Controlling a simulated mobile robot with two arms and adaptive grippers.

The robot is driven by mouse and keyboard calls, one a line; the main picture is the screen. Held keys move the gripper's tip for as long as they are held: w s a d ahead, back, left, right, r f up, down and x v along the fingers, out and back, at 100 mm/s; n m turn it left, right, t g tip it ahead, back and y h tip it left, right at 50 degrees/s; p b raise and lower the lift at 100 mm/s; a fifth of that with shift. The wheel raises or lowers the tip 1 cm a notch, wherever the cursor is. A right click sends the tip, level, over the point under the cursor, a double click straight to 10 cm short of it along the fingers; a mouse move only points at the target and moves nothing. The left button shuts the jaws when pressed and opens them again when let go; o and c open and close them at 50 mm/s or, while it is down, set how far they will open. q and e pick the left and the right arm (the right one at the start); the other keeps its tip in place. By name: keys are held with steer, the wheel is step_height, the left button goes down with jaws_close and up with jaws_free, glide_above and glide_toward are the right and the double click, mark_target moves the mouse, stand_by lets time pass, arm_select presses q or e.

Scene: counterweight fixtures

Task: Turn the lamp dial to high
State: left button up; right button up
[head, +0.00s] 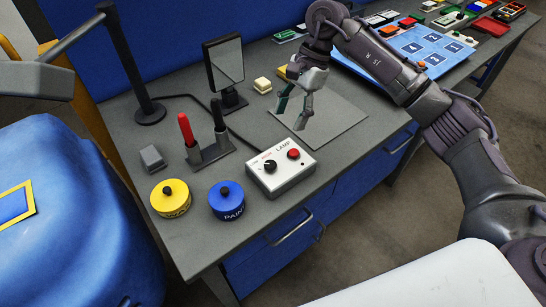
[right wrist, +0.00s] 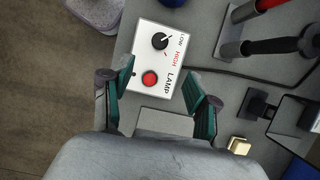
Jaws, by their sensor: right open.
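The white lamp box (head: 284,178) stands near the front edge of the grey table, with a black dial (head: 270,165) and a red button (head: 293,153). In the right wrist view, the dial (right wrist: 160,41) has a white pointer line that points toward the LOW label, away from the red HIGH label. The red button (right wrist: 150,78) is nearer to my gripper. My right gripper (head: 290,117) is open and empty, above the table behind the box. In the right wrist view, its fingers (right wrist: 160,75) show on either side of the box's button end. My left gripper is not in view.
A yellow tin (head: 171,206) and a blue paint tin (head: 227,211) stand left of the box. A holder with red and black handles (head: 208,155) is behind them. A mirror (head: 226,63) and a post (head: 148,110) stand farther back. A flat grey plate (head: 345,118) lies behind the box.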

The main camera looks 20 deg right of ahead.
mark_target(271, 163)
steer(key=p+x, duration=0.4)
steer(key=x, duration=0.9)
steer(key=shift+a+f, duration=0.15)
steer(key=shift+f, duration=0.05)
jaws_close()
